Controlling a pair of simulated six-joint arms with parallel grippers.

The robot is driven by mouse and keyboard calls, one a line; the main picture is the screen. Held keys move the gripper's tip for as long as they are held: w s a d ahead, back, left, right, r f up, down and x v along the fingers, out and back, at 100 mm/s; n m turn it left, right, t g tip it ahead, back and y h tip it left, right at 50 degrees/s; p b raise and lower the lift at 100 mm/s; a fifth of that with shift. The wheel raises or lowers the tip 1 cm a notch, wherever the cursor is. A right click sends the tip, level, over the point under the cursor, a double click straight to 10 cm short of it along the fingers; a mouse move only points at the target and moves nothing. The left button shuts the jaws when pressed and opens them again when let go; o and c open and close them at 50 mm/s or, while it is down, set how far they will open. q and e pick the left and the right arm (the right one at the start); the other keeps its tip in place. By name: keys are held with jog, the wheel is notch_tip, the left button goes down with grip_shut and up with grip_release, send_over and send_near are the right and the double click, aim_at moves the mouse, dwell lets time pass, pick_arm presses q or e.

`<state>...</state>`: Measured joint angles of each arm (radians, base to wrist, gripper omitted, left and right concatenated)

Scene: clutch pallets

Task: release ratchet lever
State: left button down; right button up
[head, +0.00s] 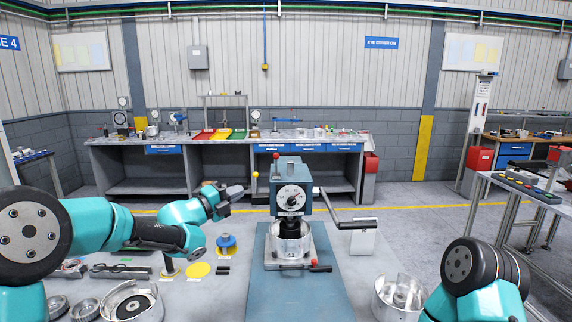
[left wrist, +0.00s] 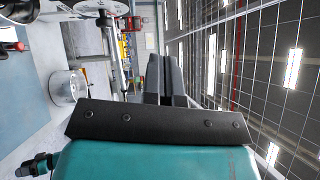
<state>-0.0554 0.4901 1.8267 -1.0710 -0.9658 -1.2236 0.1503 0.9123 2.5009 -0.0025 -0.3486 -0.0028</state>
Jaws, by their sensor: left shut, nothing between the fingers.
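A teal press (head: 291,190) with a round dial stands on a blue mat at the centre of the head view. A small lever with a yellow knob (head: 256,175) is on its left side, and a red-tipped lever (head: 276,157) rises at its top. A long crank with a black handle (head: 358,224) is on its right. My left gripper (head: 240,191) is shut and empty, just left of the yellow knob; I cannot tell whether they touch. Its closed fingers show in the left wrist view (left wrist: 165,78). My right gripper is not visible; only its arm shows.
A metal cup (head: 290,243) sits under the press, with a red-handled clamp (head: 320,268) in front. A blue spindle (head: 226,244), yellow disc (head: 198,270) and open housing (head: 131,302) lie left. Another metal housing (head: 399,295) stands right. The mat's front (head: 295,298) is clear.

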pick_arm(q)
jog(key=r+m, duration=0.1)
jog(key=d+r+m+g+h, duration=0.1)
jog(key=shift+w+d+r+m, duration=0.1)
jog(key=shift+w+r+m, duration=0.1)
jog(key=shift+r+m, duration=0.1)
jog(key=shift+d, duration=0.1)
jog(key=w+a+r+x, duration=0.1)
jog(key=w+x, duration=0.1)
jog(key=x, duration=1)
jog(key=shift+w, duration=0.25)
jog(key=shift+a, duration=0.25)
